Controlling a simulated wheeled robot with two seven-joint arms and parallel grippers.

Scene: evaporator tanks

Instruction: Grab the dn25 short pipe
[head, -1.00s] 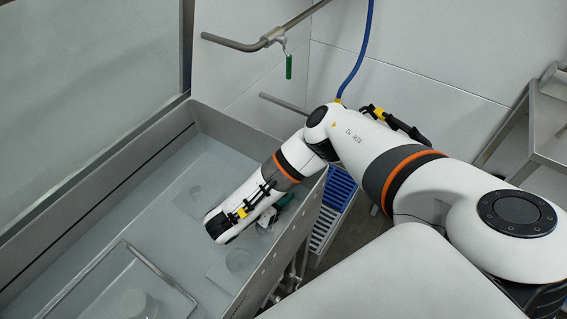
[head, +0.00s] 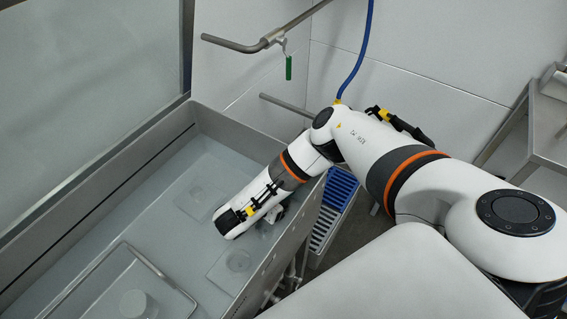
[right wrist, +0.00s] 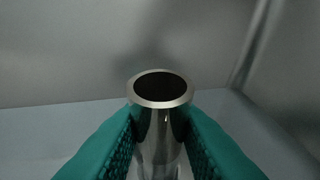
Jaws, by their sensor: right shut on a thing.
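The short pipe (right wrist: 158,128) is a shiny metal tube with a flanged rim and a dark open mouth, seen in the right wrist view. It stands about upright between the green padded fingers of my right gripper (right wrist: 160,140), which are shut on it from both sides. Its lower end is out of the picture. In the head view my right arm reaches down into the grey metal tank (head: 150,152). There the pipe and fingertips are hidden by the wrist. My left gripper is not in view.
The tank's right wall (head: 285,240) runs close beside my right wrist. A metal rail (head: 240,45) crosses above.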

